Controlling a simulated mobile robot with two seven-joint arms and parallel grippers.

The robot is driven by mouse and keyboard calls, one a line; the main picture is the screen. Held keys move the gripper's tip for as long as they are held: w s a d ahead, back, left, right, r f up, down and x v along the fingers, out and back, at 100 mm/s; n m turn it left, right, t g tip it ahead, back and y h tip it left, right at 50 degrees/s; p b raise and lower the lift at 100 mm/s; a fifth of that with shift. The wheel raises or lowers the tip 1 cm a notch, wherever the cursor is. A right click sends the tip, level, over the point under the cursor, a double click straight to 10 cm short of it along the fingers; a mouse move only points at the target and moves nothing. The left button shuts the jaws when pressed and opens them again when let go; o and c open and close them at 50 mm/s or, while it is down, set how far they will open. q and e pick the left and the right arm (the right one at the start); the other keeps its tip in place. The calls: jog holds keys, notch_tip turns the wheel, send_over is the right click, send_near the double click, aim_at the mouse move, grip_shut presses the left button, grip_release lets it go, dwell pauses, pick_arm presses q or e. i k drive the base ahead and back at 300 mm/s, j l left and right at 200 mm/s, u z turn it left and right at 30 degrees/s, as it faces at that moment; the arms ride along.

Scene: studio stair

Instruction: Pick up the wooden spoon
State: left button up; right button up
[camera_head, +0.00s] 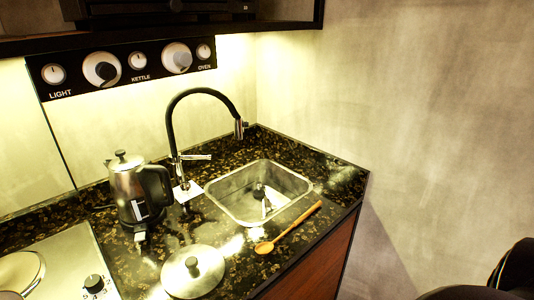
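The wooden spoon (288,231) lies on the dark speckled countertop (225,262), between the sink and the counter's front edge. Its bowl is toward the lower left and its handle points to the upper right, close to the sink's front right corner. The whole spoon is visible and nothing covers it. Neither of my grippers shows in the head view.
The steel sink (224,206) lies behind the spoon, with a black faucet (170,130) behind it. A round metal lid (180,278) is left of the spoon. A kettle (125,190) and cooktop (60,262) stand further left. A black rounded shape fills the lower right corner.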

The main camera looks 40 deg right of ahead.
aim_at(265, 248)
jog(key=k+j+z, duration=0.1)
jog(key=z, duration=0.35)
jog(key=k+z, duration=0.1)
jog(key=z, duration=0.35)
jog(key=k+z, duration=0.1)
jog(key=z, duration=0.35)
jog(key=u, duration=1.9)
jog(key=z, duration=1.85)
